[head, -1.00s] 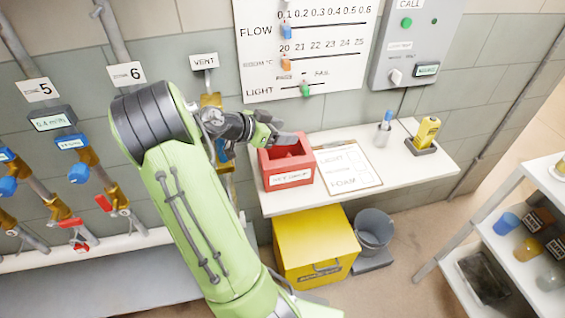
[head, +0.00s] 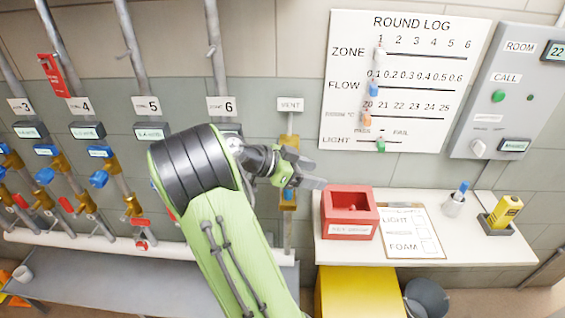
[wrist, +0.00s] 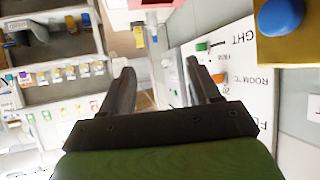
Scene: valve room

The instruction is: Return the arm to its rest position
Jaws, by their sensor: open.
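My green arm rises from the bottom of the head view and bends at a dark elbow. My gripper (head: 312,183) is in front of the wall, left of the red box and above the shelf's left end. In the wrist view my gripper (wrist: 158,85) shows two dark fingers spread apart with nothing between them. The fingers point toward the wall board and the room beyond. Part of the vent pipe is hidden behind my wrist.
A red box (head: 350,215), a clipboard (head: 411,232), a cup with a pen (head: 453,204) and a yellow device (head: 504,211) are on the white shelf. The round log board (head: 400,75) hangs above. Valve pipes with blue knobs (head: 98,179) line the left wall. A yellow bin (head: 360,292) stands below.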

